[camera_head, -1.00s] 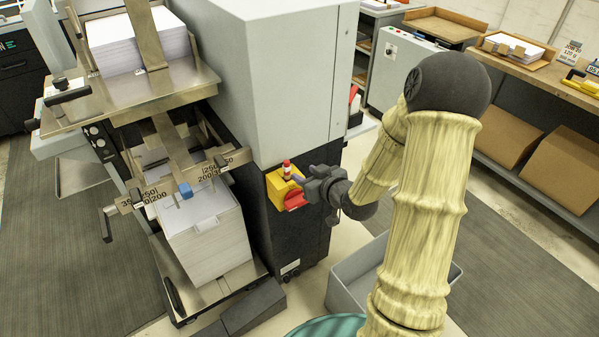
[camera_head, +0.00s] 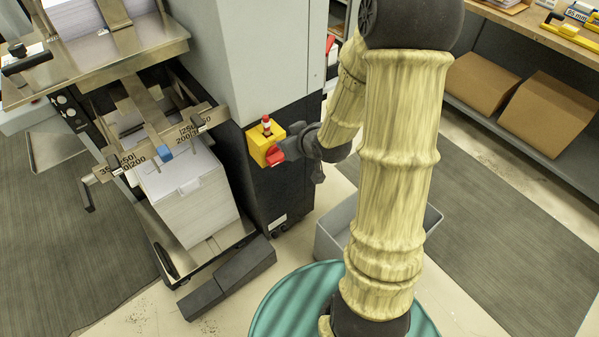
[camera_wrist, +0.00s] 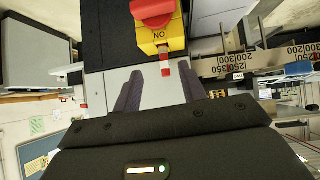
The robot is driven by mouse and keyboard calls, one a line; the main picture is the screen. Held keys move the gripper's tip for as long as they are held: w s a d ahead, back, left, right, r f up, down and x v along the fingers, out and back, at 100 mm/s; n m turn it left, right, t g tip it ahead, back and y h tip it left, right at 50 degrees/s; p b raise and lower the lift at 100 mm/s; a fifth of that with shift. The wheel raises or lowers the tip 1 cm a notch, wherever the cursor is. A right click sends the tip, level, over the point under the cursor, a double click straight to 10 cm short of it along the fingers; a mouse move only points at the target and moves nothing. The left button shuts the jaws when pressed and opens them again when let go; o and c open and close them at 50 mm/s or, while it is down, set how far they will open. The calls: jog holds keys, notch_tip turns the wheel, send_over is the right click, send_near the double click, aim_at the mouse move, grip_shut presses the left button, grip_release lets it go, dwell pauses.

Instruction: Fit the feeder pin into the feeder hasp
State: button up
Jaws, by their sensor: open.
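The yellow switch box (camera_head: 257,143) is fixed to the dark lower side of the machine, with a red rotary handle (camera_head: 274,155) on its front. A small red-and-white upright piece (camera_head: 266,125), which looks like the feeder pin, stands at the top of the box. In the wrist view the pin's red end (camera_wrist: 167,69) shows beyond the box (camera_wrist: 160,38), in line with the space between my fingers. My gripper (camera_wrist: 160,80) is open and empty, close to the box and apart from the pin. I cannot make out the hasp or how the pin sits in it.
A stack of paper (camera_head: 193,205) stands left of the box, below metal rulers and bars. A grey open bin (camera_head: 335,235) is on the floor below my arm. A dark wedge-shaped floor piece (camera_head: 232,278) lies in front of the machine. Cardboard boxes (camera_head: 545,112) sit on a shelf at right.

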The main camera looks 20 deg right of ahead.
jog(key=s+a+r+m+g+h, duration=0.1)
jog(key=s+g, duration=0.2)
jog(key=s, duration=0.5)
jog(key=s+a+r+m+g+h, duration=0.1)
jog(key=s+g, duration=0.3)
jog(key=s, duration=0.4)
jog(key=shift+s+a+r+m, duration=0.15)
jog(key=shift+a+r+m, duration=0.45)
jog(key=shift+r, duration=0.2)
jog(key=shift+r+p, duration=0.7)
jog(key=shift+r, duration=0.05)
